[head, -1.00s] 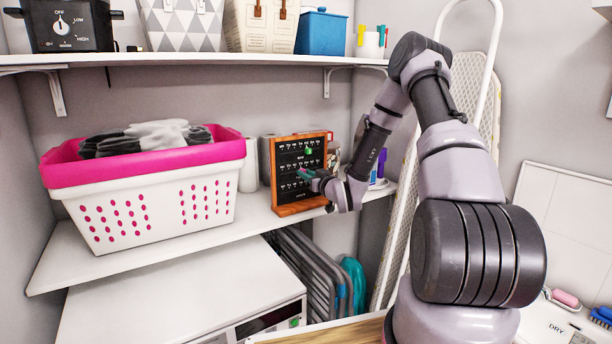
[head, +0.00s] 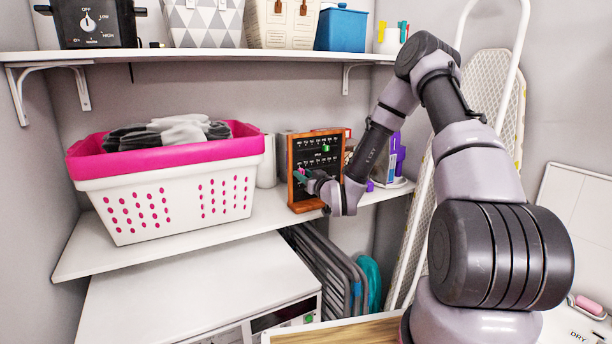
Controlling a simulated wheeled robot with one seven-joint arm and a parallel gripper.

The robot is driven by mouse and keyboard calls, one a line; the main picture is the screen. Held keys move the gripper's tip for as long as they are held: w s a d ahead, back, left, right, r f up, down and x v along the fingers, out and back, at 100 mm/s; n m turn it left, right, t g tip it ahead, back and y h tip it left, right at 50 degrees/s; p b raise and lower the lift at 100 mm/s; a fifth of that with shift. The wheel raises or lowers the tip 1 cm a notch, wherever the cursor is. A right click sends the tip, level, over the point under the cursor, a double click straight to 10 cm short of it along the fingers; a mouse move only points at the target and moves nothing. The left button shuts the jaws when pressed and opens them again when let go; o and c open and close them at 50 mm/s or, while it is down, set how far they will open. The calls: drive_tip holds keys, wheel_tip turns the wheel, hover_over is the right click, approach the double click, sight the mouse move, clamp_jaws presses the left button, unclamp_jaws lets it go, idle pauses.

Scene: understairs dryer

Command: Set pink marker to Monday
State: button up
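A dark calendar board in a wooden frame (head: 294,200) stands upright on the middle shelf, right of the laundry basket. It bears rows of small white marks and labels too small to read. A green marker (head: 326,148) sits in its upper right part. My gripper (head: 299,175) is at the lower left of the board's face, with teal and a trace of pink at its tip. Whether it touches the board, and whether its fingers are open or shut, is too small to tell. I cannot make out the pink marker clearly; my gripper and wrist cover the board's lower part.
A white basket with a pink rim (head: 170,160) holds grey and white cloth left of the board. Purple bottles (head: 394,158) stand right of it. The upper shelf (head: 215,57) runs above. An ironing board (head: 487,90) leans at the right.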

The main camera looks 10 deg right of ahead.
drive_tip(key=shift+o, duration=0.4)
drive_tip(key=shift+s+d, duration=0.15)
drive_tip(key=shift+s, duration=0.1)
drive_tip(key=v, duration=1)
drive_tip(key=shift+s, duration=0.15)
